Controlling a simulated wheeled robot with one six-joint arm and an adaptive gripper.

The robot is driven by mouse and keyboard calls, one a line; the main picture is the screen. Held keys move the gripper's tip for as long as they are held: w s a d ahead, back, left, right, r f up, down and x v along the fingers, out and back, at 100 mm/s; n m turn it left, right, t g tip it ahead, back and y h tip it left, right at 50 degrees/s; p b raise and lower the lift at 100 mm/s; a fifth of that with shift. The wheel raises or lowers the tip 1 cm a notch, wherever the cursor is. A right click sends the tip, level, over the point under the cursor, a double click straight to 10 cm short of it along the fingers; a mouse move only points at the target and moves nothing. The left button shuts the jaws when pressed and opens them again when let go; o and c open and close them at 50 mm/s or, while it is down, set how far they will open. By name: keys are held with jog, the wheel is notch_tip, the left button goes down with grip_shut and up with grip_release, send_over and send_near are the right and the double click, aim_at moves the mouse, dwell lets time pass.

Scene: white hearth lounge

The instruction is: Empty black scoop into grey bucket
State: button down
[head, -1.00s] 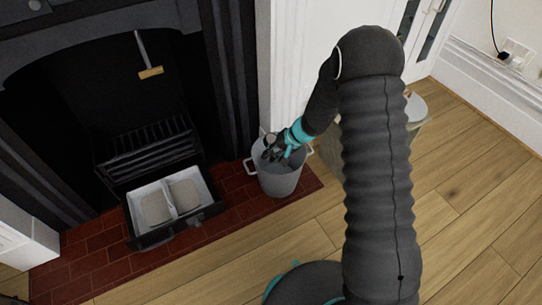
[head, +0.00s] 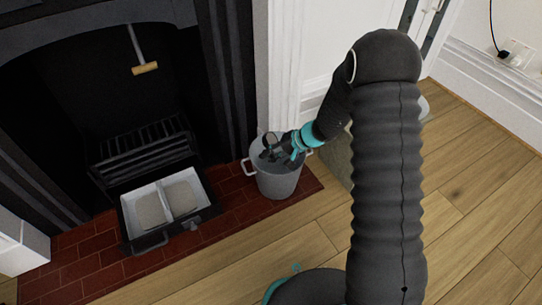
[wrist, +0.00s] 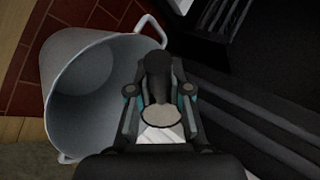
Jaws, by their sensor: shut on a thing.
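The grey bucket (head: 277,182) stands upright on the red brick hearth, with light handles at its sides. It also shows in the wrist view (wrist: 75,80), its mouth open at left and its visible inside bare. My gripper (head: 284,151) is over the bucket's mouth. In the wrist view my gripper (wrist: 160,98) is shut on the black scoop, whose dark part (wrist: 158,72) shows between the fingers. A pale grey oval lies just below that part; I cannot tell whether it is ash. The scoop's bowl is mostly hidden in both views.
An ash pan (head: 128,216) with two compartments, each holding a grey heap, sits left of the bucket below the black grate (head: 145,150). A wooden-ended tool (head: 145,69) hangs in the fireplace. A bin (head: 338,158) stands behind my arm. The wooden floor in front is clear.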

jog(key=shift+d+f+y+b, duration=0.35)
jog(key=shift+y+b, duration=0.65)
jog(key=shift+b, duration=0.4)
jog(key=shift+s+d+f+t+y, duration=0.1)
jog(key=shift+d+f+t+y, duration=0.2)
jog(key=shift+y, duration=0.95)
jog(key=shift+d+f+t+y, duration=0.2)
jog(key=shift+d+y, duration=0.25)
jog(key=shift+y, duration=0.75)
jog(key=shift+s+d+f+t+y, duration=0.1)
jog(key=shift+d+f+t+y, duration=0.2)
jog(key=shift+y, duration=0.95)
